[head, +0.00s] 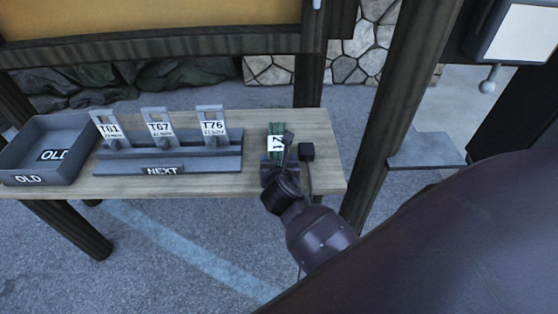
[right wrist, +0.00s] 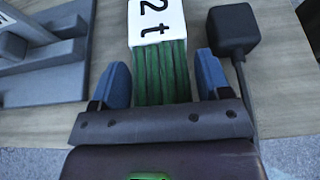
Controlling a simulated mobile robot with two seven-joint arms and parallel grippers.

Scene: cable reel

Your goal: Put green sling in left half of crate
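The green sling (head: 277,128) lies on the right part of the wooden table, with a white label around it. In the right wrist view the green sling (right wrist: 160,75) is a bundle of green strands, its white tag reading "2t". My right gripper (head: 277,160) is over its near end. In the right wrist view my right gripper (right wrist: 162,80) has its blue fingers on either side of the sling, with a gap at each side. A grey open-topped crate (head: 68,127) labelled OLD stands at the table's left end. My left gripper is not in view.
A dark block (head: 306,151) on a thin stem is close right of my gripper. A dark post (head: 385,110) stands beyond the table's right end.

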